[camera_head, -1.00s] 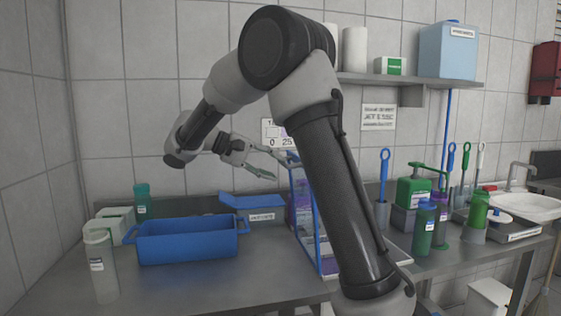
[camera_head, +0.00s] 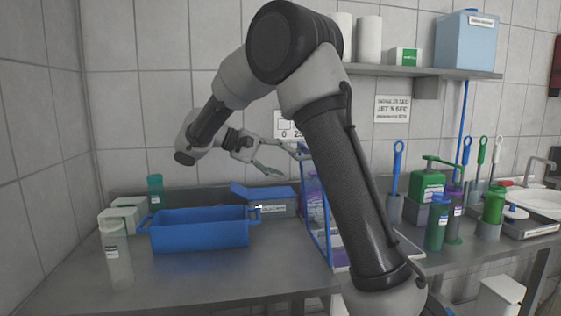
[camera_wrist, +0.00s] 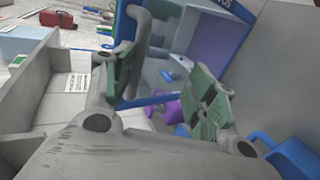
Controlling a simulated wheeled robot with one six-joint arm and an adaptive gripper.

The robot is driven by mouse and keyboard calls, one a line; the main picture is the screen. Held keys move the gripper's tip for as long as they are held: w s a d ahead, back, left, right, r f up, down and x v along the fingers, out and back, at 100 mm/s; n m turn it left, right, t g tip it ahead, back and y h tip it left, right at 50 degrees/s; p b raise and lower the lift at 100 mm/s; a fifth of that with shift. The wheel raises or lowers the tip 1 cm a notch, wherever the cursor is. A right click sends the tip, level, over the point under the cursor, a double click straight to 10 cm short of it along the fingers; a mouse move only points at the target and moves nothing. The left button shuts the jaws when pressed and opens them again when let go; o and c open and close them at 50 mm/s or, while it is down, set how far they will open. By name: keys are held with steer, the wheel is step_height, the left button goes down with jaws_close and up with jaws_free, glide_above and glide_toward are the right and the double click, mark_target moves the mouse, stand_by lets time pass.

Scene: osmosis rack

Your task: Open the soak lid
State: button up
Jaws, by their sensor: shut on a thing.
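The label is too small to read. My gripper (camera_head: 282,160) hangs above this lid, at its right end, beside the blue-framed rack (camera_head: 316,215). In the wrist view the green-padded fingers (camera_wrist: 165,92) stand well apart. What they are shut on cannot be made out. The rack's blue frame (camera_wrist: 165,98) and purple items lie beyond the fingers. A blue part (camera_wrist: 297,158) shows at the lower right.
A blue open bin (camera_head: 200,232) stands in front of the lidded box. A pale bottle (camera_head: 116,260) is at the left front. Green bottles (camera_head: 437,222) and upright brushes (camera_head: 397,172) crowd the right side. The left counter's front (camera_head: 215,277) is clear.

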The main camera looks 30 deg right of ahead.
steer(key=shift+f, duration=0.2)
steer(key=v, duration=1.2)
steer(key=shift+r, duration=0.1)
steer(key=shift+c, duration=0.5)
